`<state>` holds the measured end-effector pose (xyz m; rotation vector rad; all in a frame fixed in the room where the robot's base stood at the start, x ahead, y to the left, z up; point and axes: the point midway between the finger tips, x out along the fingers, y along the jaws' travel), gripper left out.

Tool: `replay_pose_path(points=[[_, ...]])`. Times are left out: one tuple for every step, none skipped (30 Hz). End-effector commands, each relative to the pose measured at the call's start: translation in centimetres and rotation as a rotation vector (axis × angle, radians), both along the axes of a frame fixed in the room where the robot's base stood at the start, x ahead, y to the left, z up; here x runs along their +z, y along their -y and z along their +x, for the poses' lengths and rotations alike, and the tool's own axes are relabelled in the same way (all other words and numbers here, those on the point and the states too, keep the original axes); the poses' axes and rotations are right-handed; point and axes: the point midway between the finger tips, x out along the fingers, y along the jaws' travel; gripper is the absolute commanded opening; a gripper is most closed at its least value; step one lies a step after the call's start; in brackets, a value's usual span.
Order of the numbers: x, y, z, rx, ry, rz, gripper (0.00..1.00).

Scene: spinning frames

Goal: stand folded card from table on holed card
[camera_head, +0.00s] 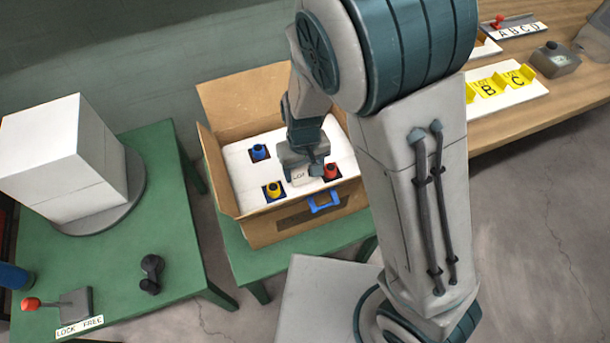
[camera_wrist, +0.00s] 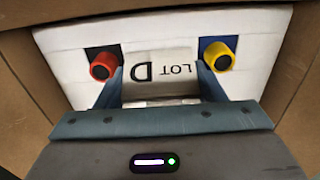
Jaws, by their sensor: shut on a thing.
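The folded card (camera_head: 299,177) is white with LOT lettering. In the wrist view the folded card (camera_wrist: 160,82) reads LOT D, upside down, and sits between the two fingers of my gripper (camera_wrist: 159,74). My gripper (camera_head: 304,164) is shut on it, over the front part of the open box. The holed card (camera_head: 238,163) is a white sheet lying inside the box, with blue, yellow and red capped things showing at its holes. The holed card also shows in the wrist view (camera_wrist: 68,42). The folded card is between the red and yellow caps; I cannot tell whether it touches the sheet.
The cardboard box (camera_head: 262,232) has raised flaps and a blue handle (camera_head: 323,202) in front. A green table (camera_head: 170,235) at left bears a white block (camera_head: 62,160). A wooden bench (camera_head: 560,95) at right holds yellow folded cards (camera_head: 487,87) on a white sheet.

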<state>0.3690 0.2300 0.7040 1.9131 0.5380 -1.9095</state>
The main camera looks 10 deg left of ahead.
Motion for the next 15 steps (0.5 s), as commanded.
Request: replay_pose_path(points=[[-0.8,0.1,-0.1,0.0,-0.003,-0.003,0.42],[-1.3,0.1,-0.1,-0.001,-0.003,-0.003,0.42],[-2.0,0.1,-0.1,-0.001,-0.003,-0.004,0.42],[-2.4,0.1,-0.1,0.0,-0.003,-0.004,0.42],[-2.9,0.1,-0.1,0.0,-0.004,-0.003,0.42],[-3.4,0.1,-0.1,-0.001,-0.003,-0.003,0.42],[-3.6,0.1,-0.1,0.0,-0.002,-0.002,0.42],[-3.7,0.1,0.0,0.001,-0.002,-0.002,0.42],[-3.7,0.0,0.0,0.001,-0.001,-0.002,0.42],[-3.6,0.0,0.0,0.002,-0.001,-0.001,0.42],[-3.6,0.0,0.0,0.002,-0.001,-0.001,0.42],[-3.6,0.0,0.0,0.002,-0.001,-0.001,0.42],[-3.6,0.0,0.0,0.002,-0.001,-0.001,0.42],[-3.6,0.0,0.0,0.002,-0.001,-0.001,0.42],[-3.6,0.0,0.0,0.002,-0.001,-0.001,0.42]])
